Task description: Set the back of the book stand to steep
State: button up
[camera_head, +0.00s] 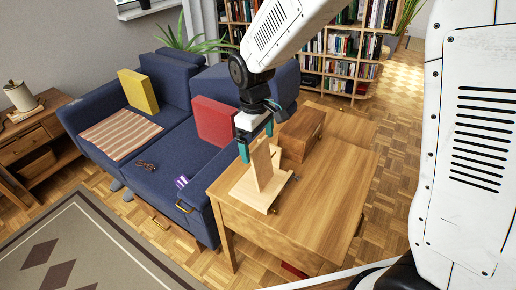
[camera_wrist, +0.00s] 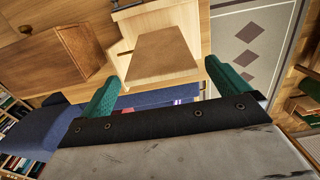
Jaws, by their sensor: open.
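The book stand is light wood and stands on the wooden side table (camera_head: 320,215). Its flat base (camera_head: 246,196) lies on the table top near the left edge, and its back (camera_head: 263,166) rises from it, looking nearly upright. My gripper (camera_head: 257,141) points down over the top of the back, with its green fingers open on either side of it. In the wrist view the back (camera_wrist: 163,50) shows as a pale panel ahead of and between the fingers of my gripper (camera_wrist: 162,75). I cannot tell whether a finger touches it. The prop behind the back is mostly hidden.
A brown wooden box (camera_head: 302,132) stands on the table just behind the stand; it also shows in the wrist view (camera_wrist: 58,68). A blue sofa (camera_head: 165,150) with a red cushion (camera_head: 213,122) adjoins the table's left side. The table's right part is clear.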

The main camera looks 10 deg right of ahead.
jog(key=shift+w+a+r, duration=0.1)
jog(key=shift+r, duration=2.15)
jog(key=s+d+r+m, duration=0.3)
jog(key=s+d+r, duration=0.1)
jog(key=s, duration=0.4)
jog(key=s+d+r+m+t, duration=0.1)
jog(key=s+d+r+m, duration=0.2)
jog(key=s+d, duration=0.4)
jog(key=s+d+r+m+t, duration=0.1)
jog(key=s+d+r+m, duration=0.2)
jog(key=s, duration=0.7)
jog(key=shift+s+d+r+m+y, duration=0.3)
jog(key=shift+d+r, duration=0.8)
jog(key=shift+d, duration=0.25)
